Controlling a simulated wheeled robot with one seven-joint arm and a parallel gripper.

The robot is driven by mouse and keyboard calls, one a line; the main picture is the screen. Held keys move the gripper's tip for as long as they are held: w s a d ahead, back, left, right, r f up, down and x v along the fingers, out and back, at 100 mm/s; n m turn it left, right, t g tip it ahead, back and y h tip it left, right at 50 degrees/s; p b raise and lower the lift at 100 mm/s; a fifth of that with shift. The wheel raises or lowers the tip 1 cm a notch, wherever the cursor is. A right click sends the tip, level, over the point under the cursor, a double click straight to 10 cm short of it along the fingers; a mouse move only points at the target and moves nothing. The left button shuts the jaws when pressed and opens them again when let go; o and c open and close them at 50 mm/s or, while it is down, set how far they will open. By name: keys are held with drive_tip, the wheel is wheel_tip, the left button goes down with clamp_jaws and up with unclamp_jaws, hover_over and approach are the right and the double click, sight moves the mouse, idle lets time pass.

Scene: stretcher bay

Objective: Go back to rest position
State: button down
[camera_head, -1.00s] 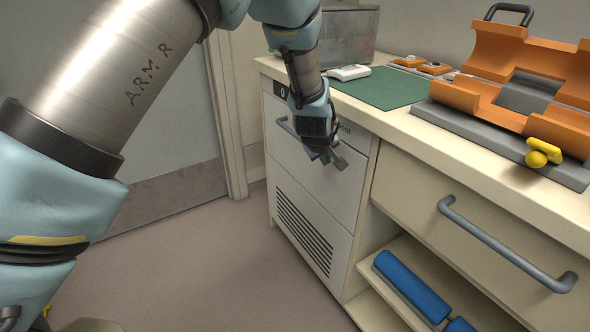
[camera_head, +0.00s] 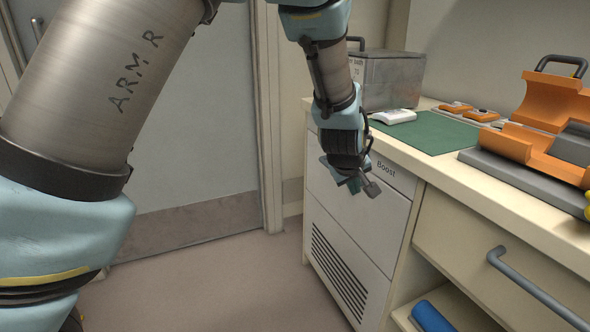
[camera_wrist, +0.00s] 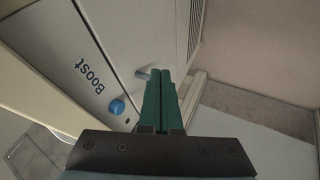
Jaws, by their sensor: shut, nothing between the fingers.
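My gripper (camera_head: 362,187) hangs in front of the white cabinet front labelled "Boost" (camera_head: 398,190), just below the counter's edge. In the wrist view its two green fingers (camera_wrist: 160,98) are together with nothing between them. The "Boost" panel also shows at the left of the wrist view, with a blue round button (camera_wrist: 116,106) beside the label. In the head view my arm crosses the gripper's side of the cabinet and hides part of the panel.
The counter holds a green mat (camera_head: 430,133), a white device (camera_head: 393,116), a metal box (camera_head: 388,80) and an orange cradle (camera_head: 550,120). A drawer handle (camera_head: 535,288) juts out at right. A blue roll (camera_head: 431,317) lies on the low shelf. Floor (camera_head: 200,285) is clear at left.

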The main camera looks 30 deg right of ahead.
drive_tip(key=w+a+r+y+p, duration=0.1)
drive_tip(key=w+a+r+p, duration=0.2)
drive_tip(key=a, duration=0.6)
drive_tip(key=w+a+r+n+y+p, duration=0.1)
drive_tip(key=w+a+r, duration=0.1)
drive_tip(key=w+a, duration=0.55)
drive_tip(key=w+a+r+y+p, duration=0.2)
drive_tip(key=a+r, duration=0.1)
drive_tip(key=a, duration=0.8)
drive_tip(key=s+a+r+p, duration=0.1)
drive_tip(key=s+a, duration=0.1)
drive_tip(key=a, duration=0.6)
drive_tip(key=s+a+r+g+y+p, duration=0.1)
drive_tip(key=s+a+r+p, duration=0.1)
drive_tip(key=a, duration=0.6)
drive_tip(key=s+a+r+g+y+p, duration=0.1)
drive_tip(key=s+a+r+p, duration=0.1)
drive_tip(key=a, duration=0.6)
drive_tip(key=shift+s+a+r, duration=0.25)
